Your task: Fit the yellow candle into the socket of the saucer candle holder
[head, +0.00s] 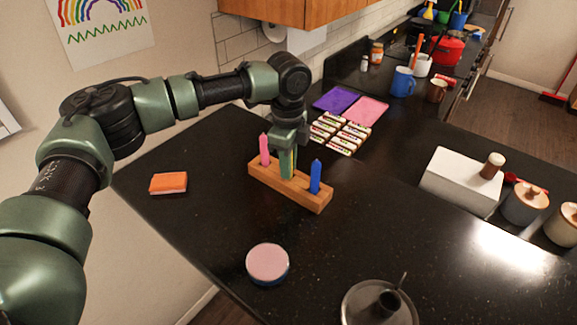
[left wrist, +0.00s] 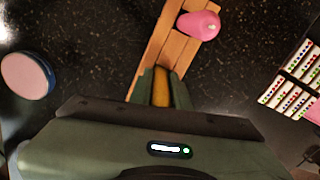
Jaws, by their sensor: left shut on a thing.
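My left gripper (head: 288,165) points down at the middle of a wooden block (head: 262,181), between a pink candle (head: 264,152) and a blue candle (head: 315,178). It is shut on the yellow candle (left wrist: 161,92), which shows between the fingers in the left wrist view. The candle is upright; its lower end is hidden, so I cannot tell whether it is still seated in the block. The dark metal saucer candle holder (head: 355,309) is at the bottom of the head view, with a raised socket (head: 388,301) in its middle. No candle is in that socket. My right gripper is out of view.
A round pink-topped tin (head: 267,262) stands between the block and the counter's left edge. A white box (head: 461,180) and lidded jars (head: 525,204) stand at right. Counter between block and saucer is clear.

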